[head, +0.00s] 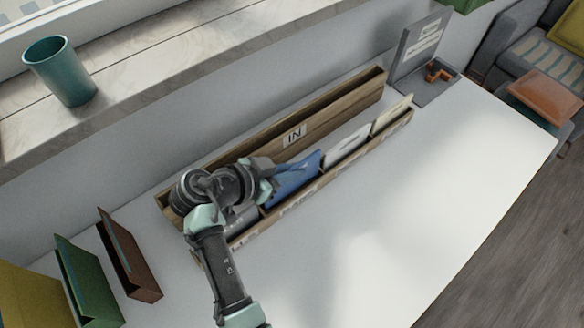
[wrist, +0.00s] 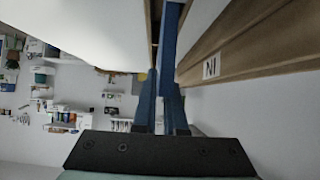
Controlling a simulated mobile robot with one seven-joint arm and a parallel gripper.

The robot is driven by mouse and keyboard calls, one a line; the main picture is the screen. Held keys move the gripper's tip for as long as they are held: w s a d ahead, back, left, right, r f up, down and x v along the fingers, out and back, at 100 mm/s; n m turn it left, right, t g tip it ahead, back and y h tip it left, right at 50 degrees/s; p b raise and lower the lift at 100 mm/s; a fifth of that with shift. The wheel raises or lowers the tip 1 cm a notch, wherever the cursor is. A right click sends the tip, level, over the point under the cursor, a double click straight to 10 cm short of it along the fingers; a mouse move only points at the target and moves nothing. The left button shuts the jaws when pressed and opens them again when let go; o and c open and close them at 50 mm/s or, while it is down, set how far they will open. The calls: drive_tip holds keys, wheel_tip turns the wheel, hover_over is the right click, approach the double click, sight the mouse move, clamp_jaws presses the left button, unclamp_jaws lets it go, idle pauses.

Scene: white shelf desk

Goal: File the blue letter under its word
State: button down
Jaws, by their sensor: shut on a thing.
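The blue letter (head: 293,182) stands tilted in the front row of a long wooden sorter (head: 325,126), at the second slot from the left. My gripper (head: 276,170) is shut on its upper left edge. In the wrist view my gripper's fingers (wrist: 162,108) pinch the blue letter (wrist: 169,38), which runs up between the wooden walls. Whether its lower edge touches the slot floor is hidden. The front labels are too small or blurred to read surely. The back compartment bears the label "IN" (head: 294,135) and looks empty where it shows.
A white letter (head: 346,146) and a cream letter (head: 391,115) stand in slots to the right. A grey letter (head: 241,219) shows at left, partly behind my arm. Brown (head: 130,258) and green (head: 85,280) folders stand at far left. The desk's front right is clear.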

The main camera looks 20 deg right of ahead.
drive_tip(key=shift+f, duration=0.2)
drive_tip(key=c, duration=0.9)
unclamp_jaws()
drive_tip(key=shift+a, duration=0.1)
drive_tip(key=b+v, duration=0.1)
drive_tip(key=v, duration=1.2)
